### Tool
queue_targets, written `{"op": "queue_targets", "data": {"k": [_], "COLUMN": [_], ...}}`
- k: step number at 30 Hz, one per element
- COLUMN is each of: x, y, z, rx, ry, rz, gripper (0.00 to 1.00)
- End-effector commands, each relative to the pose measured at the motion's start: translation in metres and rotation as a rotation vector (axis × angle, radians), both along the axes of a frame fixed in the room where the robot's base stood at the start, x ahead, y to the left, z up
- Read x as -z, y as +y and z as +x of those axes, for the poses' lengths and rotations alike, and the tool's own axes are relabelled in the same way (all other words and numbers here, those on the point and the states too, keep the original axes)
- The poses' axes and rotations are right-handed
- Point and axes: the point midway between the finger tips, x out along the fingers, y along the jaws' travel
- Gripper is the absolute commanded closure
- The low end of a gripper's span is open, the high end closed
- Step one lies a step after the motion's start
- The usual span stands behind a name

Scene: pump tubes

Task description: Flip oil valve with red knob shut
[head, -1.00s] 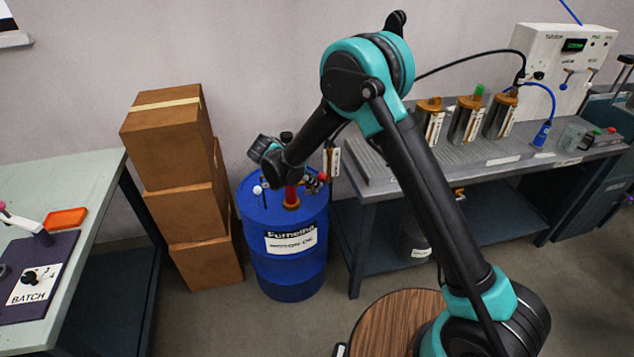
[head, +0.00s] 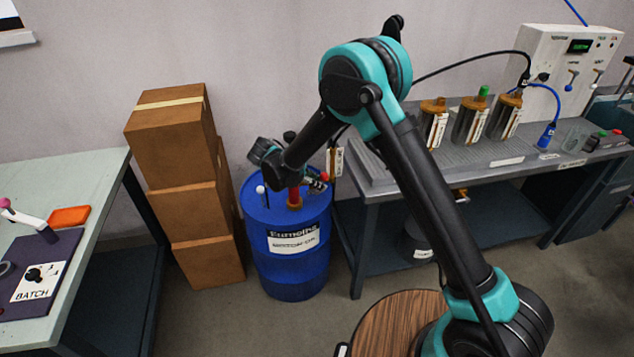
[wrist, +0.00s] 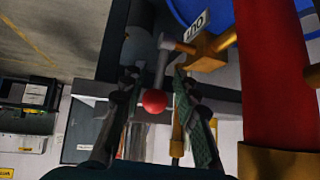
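The red knob (wrist: 154,101) is a small ball at the end of a grey lever. In the wrist view the lever runs up to a brass valve (wrist: 212,50) with a white tag. My gripper (wrist: 157,112) has its two fingers apart, one on each side of the knob. I see gaps beside the knob, so neither finger clearly touches it. In the head view the red knob (head: 324,176) shows beside my gripper (head: 316,184), above the blue oil drum (head: 290,264). My arm hides part of the valve there.
A red pump tube (wrist: 262,75) stands close to the right finger in the wrist view. A white ball (head: 260,189) stands on the drum's left. Stacked boxes (head: 172,140) are left of the drum; a grey workbench (head: 390,178) is right.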

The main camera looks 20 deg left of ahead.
Motion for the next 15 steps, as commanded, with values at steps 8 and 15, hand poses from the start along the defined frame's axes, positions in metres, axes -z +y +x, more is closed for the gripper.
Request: {"op": "queue_targets", "data": {"k": [8,15], "x": [-0.009,-0.042], "y": [0.007,0.029], "z": [-0.007,-0.030], "rx": [-0.002,-0.003], "ry": [0.000,0.001], "rz": [-0.001,-0.001], "gripper": [0.70,0.70]}}
